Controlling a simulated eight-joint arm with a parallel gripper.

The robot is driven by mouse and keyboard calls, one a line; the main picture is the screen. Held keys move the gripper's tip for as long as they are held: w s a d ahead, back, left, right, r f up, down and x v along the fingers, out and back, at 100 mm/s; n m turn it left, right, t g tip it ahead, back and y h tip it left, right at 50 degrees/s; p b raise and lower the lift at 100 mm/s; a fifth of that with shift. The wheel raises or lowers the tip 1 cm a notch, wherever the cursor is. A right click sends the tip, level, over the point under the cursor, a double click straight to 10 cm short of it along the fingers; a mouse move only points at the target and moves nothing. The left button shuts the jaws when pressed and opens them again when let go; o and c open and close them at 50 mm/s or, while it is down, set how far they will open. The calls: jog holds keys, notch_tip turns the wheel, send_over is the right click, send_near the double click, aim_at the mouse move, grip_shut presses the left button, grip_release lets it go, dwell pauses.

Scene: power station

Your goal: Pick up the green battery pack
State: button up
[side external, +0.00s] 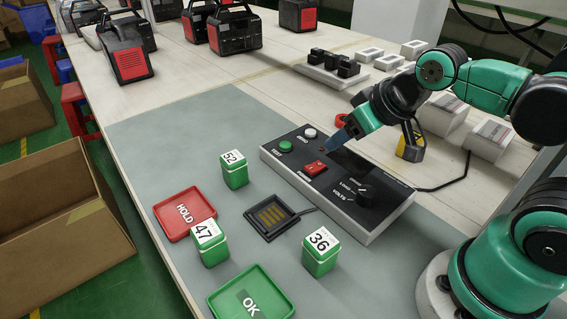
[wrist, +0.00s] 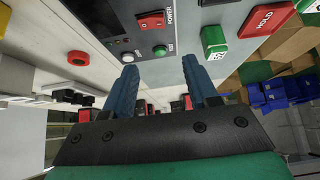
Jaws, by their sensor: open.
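Three green battery packs with white numbered tops stand upright on the grey mat. Pack 52 (side external: 234,172) is left of the test console, pack 47 (side external: 210,247) is by the red tray, and pack 36 (side external: 321,255) is nearer the front right. One pack also shows at the upper right of the wrist view (wrist: 214,40). My gripper (side external: 345,143) is above the back of the console, apart from every pack. In the wrist view its two blue fingers (wrist: 160,82) are spread with nothing between them.
The console (side external: 285,172) has buttons, a red switch and a knob. A black contact pad (side external: 272,216) lies before it. A red HOLD tray (side external: 180,213) and green OK tray (side external: 268,302) lie on the mat. The mat's far left is clear.

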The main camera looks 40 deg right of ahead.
jog(key=o, duration=0.6)
